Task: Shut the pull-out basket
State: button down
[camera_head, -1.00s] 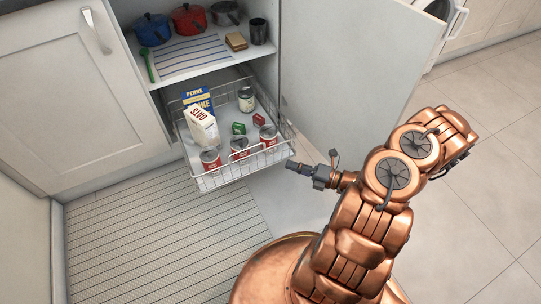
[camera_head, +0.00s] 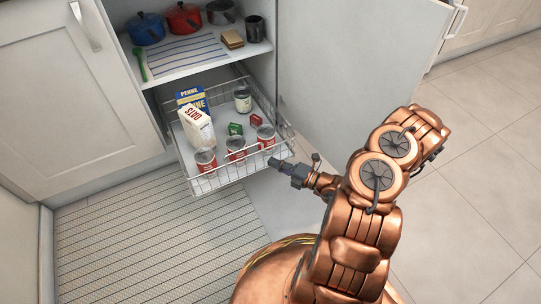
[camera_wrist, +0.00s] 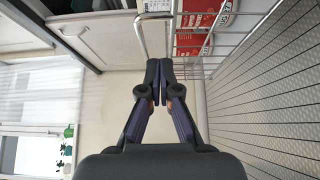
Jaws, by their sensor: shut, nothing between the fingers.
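The pull-out basket (camera_head: 228,180) is a wire basket with a pale base, drawn out of the cabinet below a shelf. It holds a penne box, an oats carton, several cans and small red and green boxes. My gripper (camera_head: 273,163) is shut and empty, with its tips close to the basket's front right corner. I cannot tell whether they touch it. In the wrist view my gripper (camera_wrist: 166,64) is closed, its tips near the basket's wire rim (camera_wrist: 141,42) with red cans (camera_wrist: 200,10) behind the wires.
The cabinet door (camera_head: 350,75) stands open to the right of the basket. Pots and a striped cloth (camera_head: 186,56) are on the shelf above. A ribbed mat (camera_head: 150,240) covers the floor in front. Tiled floor (camera_head: 480,200) is clear at the right.

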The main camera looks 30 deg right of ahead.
jog(key=w+b, duration=0.2)
jog(key=w, duration=0.3)
dwell(0.4)
